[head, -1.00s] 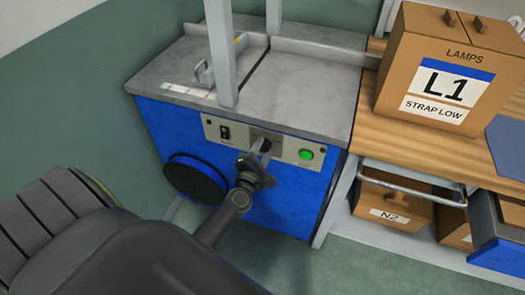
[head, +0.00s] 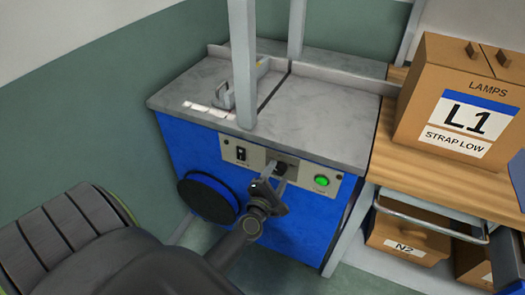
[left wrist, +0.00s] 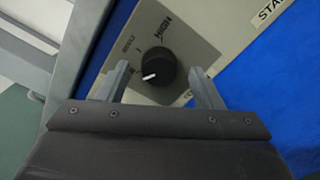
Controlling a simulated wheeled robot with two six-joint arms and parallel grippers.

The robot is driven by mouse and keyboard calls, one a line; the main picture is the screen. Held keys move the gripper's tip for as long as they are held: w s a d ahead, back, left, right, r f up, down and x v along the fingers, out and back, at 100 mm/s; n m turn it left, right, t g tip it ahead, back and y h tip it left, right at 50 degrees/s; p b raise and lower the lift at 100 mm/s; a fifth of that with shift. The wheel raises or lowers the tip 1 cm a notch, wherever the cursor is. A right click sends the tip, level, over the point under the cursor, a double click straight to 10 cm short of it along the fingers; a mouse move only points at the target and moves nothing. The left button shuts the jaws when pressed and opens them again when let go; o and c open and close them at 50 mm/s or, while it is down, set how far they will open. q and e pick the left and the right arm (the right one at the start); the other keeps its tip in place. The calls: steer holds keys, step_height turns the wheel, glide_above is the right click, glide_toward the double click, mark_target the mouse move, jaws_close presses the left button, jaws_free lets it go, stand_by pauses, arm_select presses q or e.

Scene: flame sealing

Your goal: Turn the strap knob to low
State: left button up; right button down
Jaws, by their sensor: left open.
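My left gripper (left wrist: 162,84) is open, with one finger on each side of the knob and gaps visible between. In the head view my left gripper (head: 270,184) is at the blue strapping machine's front panel (head: 308,177) and partly covers the knob.
The panel also has a black switch (head: 241,153) and a green button (head: 321,181). At right, a box labelled "L1 STRAP LOW" (head: 455,105) stands on a wooden bench (head: 398,165).

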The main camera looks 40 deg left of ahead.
arm_select(q)
steer(key=b+v, duration=0.7)
steer(key=v, duration=0.9)
arm_select(e)
steer(key=shift+w+d+f, duration=0.15)
steer(key=shift+w+f, duration=0.65)
steer(key=shift+f, duration=0.25)
steer(key=shift+w+d+f, duration=0.15)
steer(key=shift+w+f, duration=0.65)
steer(key=shift+f, duration=0.25)
arm_select(q)
steer(key=shift+s+d, duration=0.1)
steer(key=shift+d, duration=0.05)
